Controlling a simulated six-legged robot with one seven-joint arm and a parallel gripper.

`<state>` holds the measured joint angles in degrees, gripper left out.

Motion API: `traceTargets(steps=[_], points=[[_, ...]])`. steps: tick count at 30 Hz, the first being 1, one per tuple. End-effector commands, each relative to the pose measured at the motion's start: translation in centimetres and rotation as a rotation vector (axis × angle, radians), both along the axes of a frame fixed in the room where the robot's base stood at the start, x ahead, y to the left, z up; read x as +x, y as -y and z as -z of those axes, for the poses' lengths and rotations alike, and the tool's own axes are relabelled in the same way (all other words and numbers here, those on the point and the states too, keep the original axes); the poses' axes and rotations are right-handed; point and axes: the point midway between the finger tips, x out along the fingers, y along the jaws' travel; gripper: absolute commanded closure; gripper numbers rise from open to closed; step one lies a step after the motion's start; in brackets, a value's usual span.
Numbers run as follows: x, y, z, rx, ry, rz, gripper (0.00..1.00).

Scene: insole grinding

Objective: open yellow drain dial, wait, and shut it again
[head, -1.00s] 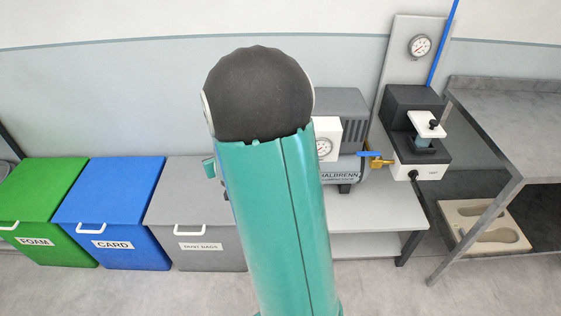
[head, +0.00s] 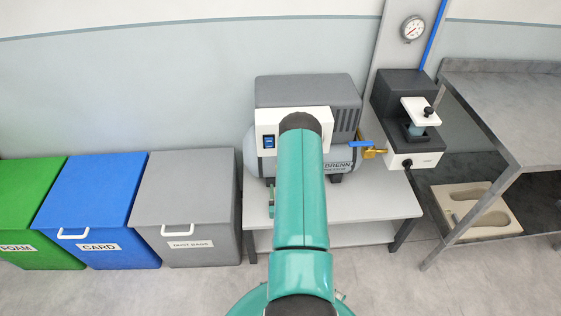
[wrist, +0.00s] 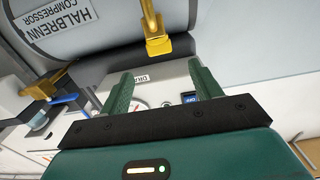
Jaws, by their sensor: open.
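The yellow drain dial (wrist: 157,44) shows at the top middle of the wrist view, by the grey underside of the compressor tank (wrist: 110,30). My gripper (wrist: 160,70) is open and empty. Its two green fingers point towards the dial, which lies just beyond and between their tips; I see no contact. In the head view my arm hides the dial. A small green part of my gripper (head: 271,203) shows left of the arm, in front of the compressor (head: 305,92).
A blue-handled brass valve (head: 370,150) sticks out right of the compressor, beside a dark machine (head: 400,95). The compressor stands on a grey bench (head: 375,205). Grey (head: 185,190), blue (head: 95,195) and green (head: 30,195) bins stand left. A metal table (head: 515,110) is right.

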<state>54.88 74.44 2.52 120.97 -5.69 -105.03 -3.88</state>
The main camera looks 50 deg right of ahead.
Motion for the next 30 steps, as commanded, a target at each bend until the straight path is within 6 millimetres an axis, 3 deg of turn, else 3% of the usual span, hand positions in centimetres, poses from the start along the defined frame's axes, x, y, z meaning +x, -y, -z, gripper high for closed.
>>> traceTargets(steps=[5, 21, 30], points=[[0.9, 1.2, -0.1, -0.004, 0.003, 0.002, 0.36], [7.7, 8.8, -0.1, -0.004, 0.002, 0.001, 0.36], [9.0, 10.4, 0.0, -0.002, 0.001, 0.0, 0.36]])
